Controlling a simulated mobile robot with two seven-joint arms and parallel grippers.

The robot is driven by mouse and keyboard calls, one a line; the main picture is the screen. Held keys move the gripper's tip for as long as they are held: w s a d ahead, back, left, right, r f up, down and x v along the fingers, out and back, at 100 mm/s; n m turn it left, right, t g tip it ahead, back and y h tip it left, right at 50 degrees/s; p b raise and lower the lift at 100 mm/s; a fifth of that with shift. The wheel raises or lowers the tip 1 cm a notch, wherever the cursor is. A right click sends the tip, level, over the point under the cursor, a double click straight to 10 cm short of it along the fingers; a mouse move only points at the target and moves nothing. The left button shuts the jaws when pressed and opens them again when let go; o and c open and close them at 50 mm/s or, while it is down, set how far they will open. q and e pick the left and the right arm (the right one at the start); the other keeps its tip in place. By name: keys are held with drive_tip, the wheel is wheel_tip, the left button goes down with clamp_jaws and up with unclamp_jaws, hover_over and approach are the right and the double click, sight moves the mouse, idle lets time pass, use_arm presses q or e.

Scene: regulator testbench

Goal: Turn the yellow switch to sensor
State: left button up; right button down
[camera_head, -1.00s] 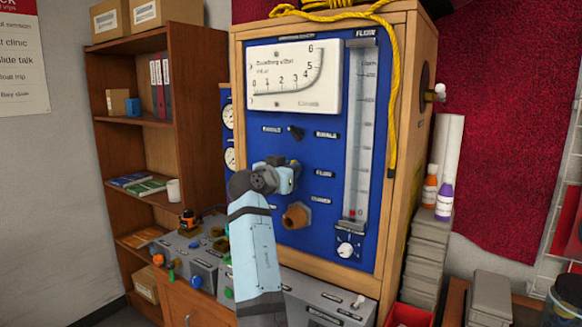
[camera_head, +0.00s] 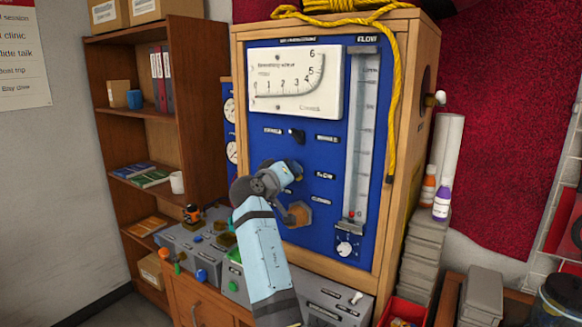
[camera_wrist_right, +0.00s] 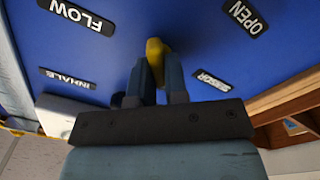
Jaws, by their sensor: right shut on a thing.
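The yellow switch (camera_wrist_right: 154,47) shows in the right wrist view against the blue panel (camera_wrist_right: 120,30), between the two fingers of my right gripper (camera_wrist_right: 160,82). The fingers are shut on it. Its visible end stands nearly upright in that view, with the FLOW label (camera_wrist_right: 76,16) to its upper left and the OPEN label (camera_wrist_right: 240,17) to its upper right. The SENSOR label (camera_wrist_right: 212,80) is to its right. My left gripper is not in view.
An orange-brown hex fitting (camera_head: 298,214) sits just below the gripper. A black knob (camera_head: 296,134) is above it. The gauge (camera_head: 295,80) and flow tube (camera_head: 361,130) share the panel. A yellow rope (camera_head: 395,100) hangs at its right. Grey boxes with knobs stand below.

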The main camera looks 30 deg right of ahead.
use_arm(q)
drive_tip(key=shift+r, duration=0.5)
use_arm(e)
drive_tip(key=shift+r+n, duration=0.2)
drive_tip(key=shift+n, duration=0.1)
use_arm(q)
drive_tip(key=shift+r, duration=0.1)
use_arm(e)
drive_tip(key=c, duration=1.1)
unclamp_jaws()
drive_tip(key=shift+f, duration=0.1)
drive_tip(key=shift+c, duration=0.2)
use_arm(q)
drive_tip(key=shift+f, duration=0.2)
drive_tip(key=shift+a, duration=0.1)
use_arm(e)
drive_tip(key=shift+f, duration=0.1)
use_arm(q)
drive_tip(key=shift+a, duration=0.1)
